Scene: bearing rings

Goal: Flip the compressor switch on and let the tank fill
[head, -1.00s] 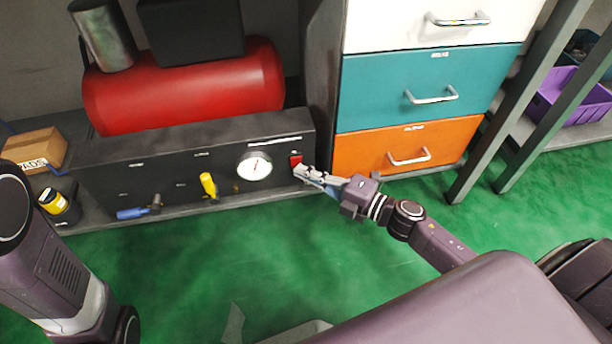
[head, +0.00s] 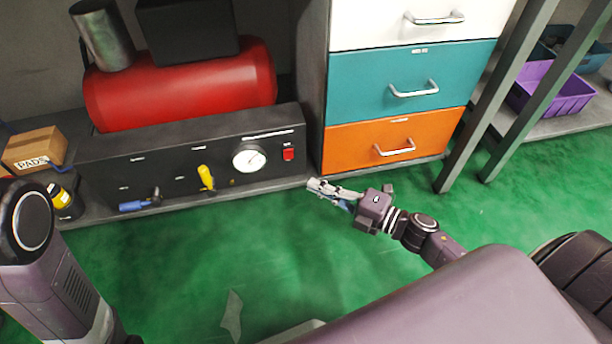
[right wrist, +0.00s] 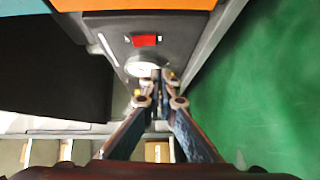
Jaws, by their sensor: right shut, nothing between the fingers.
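The red compressor tank (head: 180,92) lies behind a dark control panel (head: 120,172) on the low shelf. The red switch (head: 288,154) is at the panel's right end, beside the round white gauge (head: 249,159). The switch also shows in the right wrist view (right wrist: 145,40), with the gauge (right wrist: 140,66) below it. A yellow valve handle (head: 206,177) and a blue handle (head: 139,205) are on the panel. My right gripper (head: 312,185) is shut and empty, in front of and below the switch, apart from it. My left gripper is out of view; only that arm shows at left.
A drawer cabinet with white, teal and orange drawers (head: 350,145) stands right of the panel. A cardboard box (head: 35,150) and a yellow-black container (head: 62,200) are at the left. A purple bin (head: 560,90) sits on the right shelf. Green floor is open in front.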

